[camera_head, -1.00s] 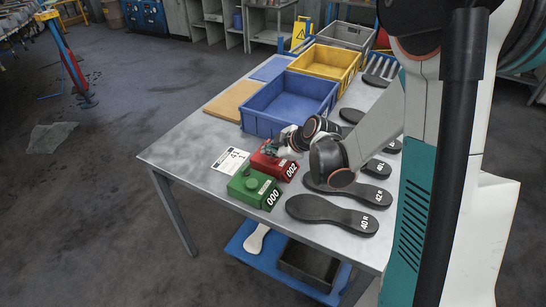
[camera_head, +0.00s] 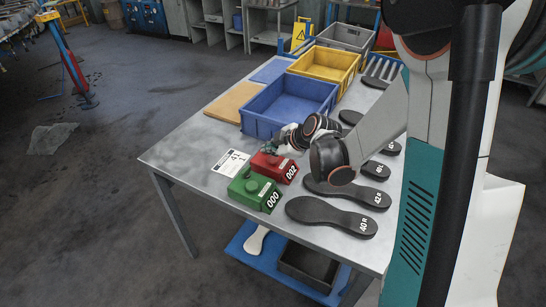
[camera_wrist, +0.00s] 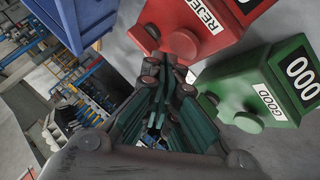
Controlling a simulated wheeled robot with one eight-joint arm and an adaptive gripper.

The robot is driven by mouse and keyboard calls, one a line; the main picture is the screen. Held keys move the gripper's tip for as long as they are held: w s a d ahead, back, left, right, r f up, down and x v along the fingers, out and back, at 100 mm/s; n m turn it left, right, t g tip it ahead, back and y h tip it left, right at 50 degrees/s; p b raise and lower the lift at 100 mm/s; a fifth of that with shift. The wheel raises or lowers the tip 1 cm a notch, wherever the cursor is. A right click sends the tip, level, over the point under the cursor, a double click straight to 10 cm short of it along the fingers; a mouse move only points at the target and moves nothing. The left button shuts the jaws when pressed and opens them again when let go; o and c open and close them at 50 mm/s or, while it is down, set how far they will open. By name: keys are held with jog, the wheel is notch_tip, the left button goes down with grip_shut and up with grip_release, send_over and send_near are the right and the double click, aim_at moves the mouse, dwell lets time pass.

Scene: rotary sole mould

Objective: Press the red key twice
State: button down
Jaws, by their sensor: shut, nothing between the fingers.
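The red box (camera_head: 273,165) stands on the table beside the green box (camera_head: 252,188). Its counter appears to read 002; the green one reads 000. In the wrist view the red key (camera_wrist: 184,43) is a round red knob on the red box, beside a label starting "REJE". The green key (camera_wrist: 249,122) sits beside a "GOOD" label. My gripper (camera_head: 269,148) is shut and empty, just above the far side of the red box. In the wrist view my gripper's fingertips (camera_wrist: 166,58) appear close to the red key; I cannot tell whether they touch it.
A blue bin (camera_head: 290,105) stands close behind my gripper, with a yellow bin (camera_head: 325,65) beyond. Black soles (camera_head: 332,213) lie on the table (camera_head: 205,155) to the right. A white card (camera_head: 231,162) lies left of the red box.

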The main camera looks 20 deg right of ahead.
aim_at(271, 161)
jog(key=shift+r, duration=0.1)
jog(key=shift+r+p, duration=1.7)
jog(key=shift+r, duration=0.75)
jog(key=s+a+r+m+h, duration=0.1)
jog(key=s+r+m+h, duration=0.1)
jog(key=s+r+m, duration=0.7)
jog(key=s+d+r+m+h, duration=0.1)
jog(key=s+m, duration=0.1)
jog(key=s, duration=0.7)
jog(key=s+r+m+g+h, duration=0.1)
jog(key=s+r+m, duration=0.1)
jog(key=s, duration=0.7)
jog(key=shift+s+d+r+m, duration=0.25)
jog(key=shift+s+d+m, duration=0.15)
jog(key=shift+m, duration=0.3)
